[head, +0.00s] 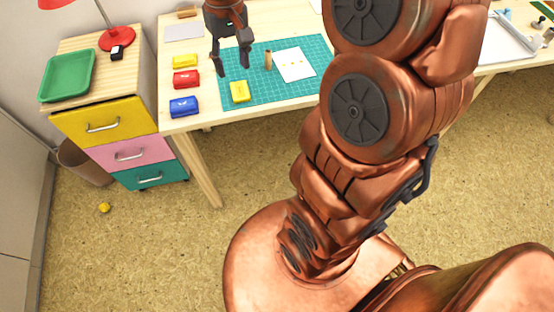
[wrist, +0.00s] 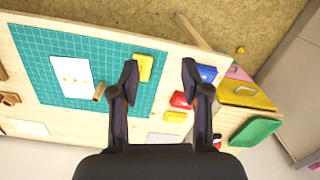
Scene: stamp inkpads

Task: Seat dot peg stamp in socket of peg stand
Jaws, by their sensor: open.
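A small wooden peg stamp (head: 268,61) stands upright on the green cutting mat (head: 262,95), just left of the white card. It also shows in the wrist view (wrist: 99,92), left of my gripper. My gripper (head: 232,69) is open and empty above the mat, left of the stamp in the head view; in the wrist view its fingers (wrist: 160,68) are well apart. I cannot make out the peg stand for certain; brown wooden pieces (wrist: 9,98) at the wrist view's left edge may be part of it. My arm hides much of the table's right side in the head view.
A white card (head: 296,65) with yellow dots and a yellow inkpad (head: 239,91) lie on the mat. Yellow (head: 185,61), red (head: 186,79) and blue (head: 184,106) pads line the table's left side. A drawer cabinet (head: 104,125) with a green tray (head: 67,76) stands further left.

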